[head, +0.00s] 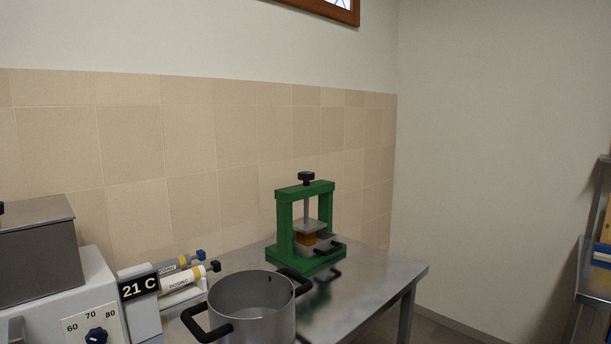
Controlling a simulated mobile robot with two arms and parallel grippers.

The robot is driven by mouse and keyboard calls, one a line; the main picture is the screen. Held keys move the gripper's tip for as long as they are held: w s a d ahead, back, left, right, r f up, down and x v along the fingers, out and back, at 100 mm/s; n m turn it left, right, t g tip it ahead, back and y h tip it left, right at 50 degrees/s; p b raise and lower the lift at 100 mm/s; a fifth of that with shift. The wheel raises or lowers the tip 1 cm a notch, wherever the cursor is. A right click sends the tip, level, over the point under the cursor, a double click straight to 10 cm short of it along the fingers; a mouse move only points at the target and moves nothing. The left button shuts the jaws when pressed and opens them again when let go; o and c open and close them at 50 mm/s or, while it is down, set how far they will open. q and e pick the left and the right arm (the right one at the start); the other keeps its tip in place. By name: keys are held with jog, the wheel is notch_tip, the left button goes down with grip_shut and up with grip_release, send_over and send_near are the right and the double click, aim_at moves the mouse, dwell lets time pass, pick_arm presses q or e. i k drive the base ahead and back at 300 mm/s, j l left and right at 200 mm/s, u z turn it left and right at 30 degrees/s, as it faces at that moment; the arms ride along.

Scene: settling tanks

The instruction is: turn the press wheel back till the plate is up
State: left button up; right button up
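A green press (284,230) stands upright on the far part of the steel table. Its black wheel (306,178) sits on top of the grey screw, above the crossbeam. The light grey plate (311,227) is low in the frame, at the foot of the screw. It appears to rest on an orange-brown block (305,239), but contact is too small to be sure of. A grey tray or box with a black handle (326,247) is at the press's front. Neither of my grippers is in view.
A steel pot (252,308) with black handles stands on the table (375,283) in front of the press. Two labelled syringes (183,282) and a white unit marked 21 C (85,300) are at left. The table is clear right of the press. A shelf stands far right.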

aim_at(306, 177)
jog(key=i+l+u, duration=0.15)
jog(key=u, duration=0.75)
jog(key=i+l+u, duration=0.2)
jog(key=l+u, duration=0.25)
jog(key=l, duration=0.45)
jog(key=l+u, duration=0.4)
jog(key=l, duration=0.5)
jog(key=i+l, duration=0.05)
